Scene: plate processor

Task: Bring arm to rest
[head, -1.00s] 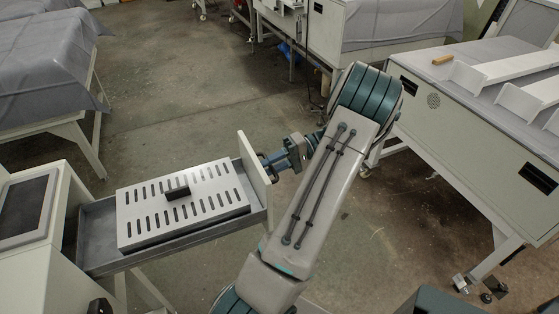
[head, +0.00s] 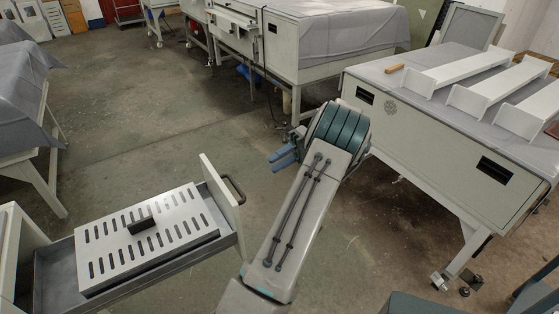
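My gripper (head: 279,157) is in the middle of the head view, right of the open drawer (head: 55,257) and apart from its handle (head: 233,189). Its two blue fingers point left, with a gap between them, and nothing shows between them. My arm's link hides part of the wrist. The drawer is pulled out of a pale machine at the lower left. It holds a slotted metal plate (head: 180,215) with a black block-like grip (head: 141,225) on top.
A pale cabinet table (head: 431,131) with white channel-shaped parts (head: 484,92) stands at the right. A cloth-covered machine (head: 330,50) stands at the back. Draped tables line the left edge. The floor (head: 140,110) between them is clear.

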